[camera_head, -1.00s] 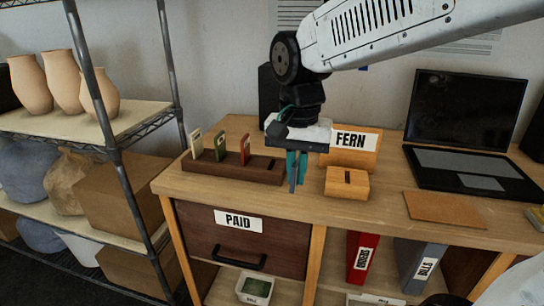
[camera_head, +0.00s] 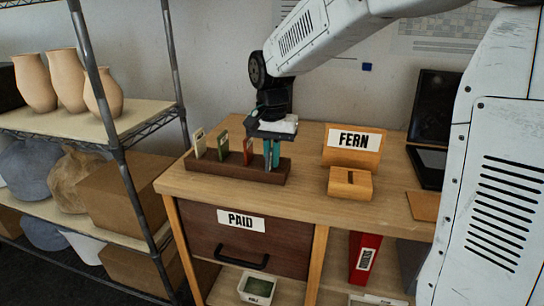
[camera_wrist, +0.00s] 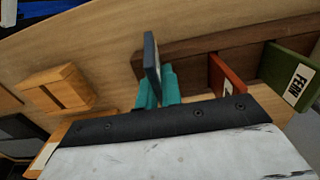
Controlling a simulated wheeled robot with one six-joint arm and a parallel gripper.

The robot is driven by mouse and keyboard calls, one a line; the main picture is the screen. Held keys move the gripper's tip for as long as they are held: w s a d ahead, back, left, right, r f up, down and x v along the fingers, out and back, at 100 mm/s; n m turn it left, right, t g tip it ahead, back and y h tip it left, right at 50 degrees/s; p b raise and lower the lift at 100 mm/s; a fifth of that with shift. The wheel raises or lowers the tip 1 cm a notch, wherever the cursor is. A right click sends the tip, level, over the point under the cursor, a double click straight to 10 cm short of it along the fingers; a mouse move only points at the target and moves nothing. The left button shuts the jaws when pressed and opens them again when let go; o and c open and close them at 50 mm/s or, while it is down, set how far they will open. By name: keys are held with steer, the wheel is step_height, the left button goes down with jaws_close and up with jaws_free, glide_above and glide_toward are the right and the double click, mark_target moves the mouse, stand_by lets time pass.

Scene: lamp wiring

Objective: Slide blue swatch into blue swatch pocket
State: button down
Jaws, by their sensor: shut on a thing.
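My gripper (camera_head: 271,154) is over the right end of the dark wooden swatch rack (camera_head: 238,171) in the head view, its teal fingers pointing down. In the wrist view, my gripper (camera_wrist: 155,88) is shut on the blue swatch (camera_wrist: 151,62), a thin dark blue slab sticking out past the fingertips. The rack (camera_wrist: 190,45) lies just beyond it there. A red swatch (camera_head: 248,152), a green swatch (camera_head: 223,146) and a cream swatch (camera_head: 199,143) stand in the rack to the left. The blue swatch's lower end is hard to make out in the head view; I cannot tell whether it enters a pocket.
A small slotted wooden block (camera_head: 350,184) and a FERN sign holder (camera_head: 354,147) stand to the right. A laptop (camera_head: 428,120) is at the far right, partly behind my arm. A PAID drawer (camera_head: 240,238) is below the tabletop. Shelves with vases (camera_head: 66,78) stand at left.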

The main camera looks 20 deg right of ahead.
steer(key=shift+f, duration=0.25)
steer(key=c, duration=1.6)
jaws_free()
steer(key=shift+o, duration=0.2)
steer(key=r, duration=0.6)
steer(key=shift+d+r, duration=0.25)
steer(key=shift+r, duration=0.15)
steer(key=s+d+f+n, duration=0.1)
steer(key=s+n, duration=0.1)
steer(key=s, duration=0.7)
steer(key=s+d+f+n+t, duration=0.1)
steer(key=s+n, duration=0.2)
steer(key=s, duration=0.7)
steer(key=s+d+f+n, duration=0.1)
steer(key=s+d+n, duration=0.1)
steer(key=s, duration=0.7)
steer(key=shift+s+f, duration=0.2)
steer(key=shift+f, duration=0.15)
steer(key=shift+o, duration=0.2)
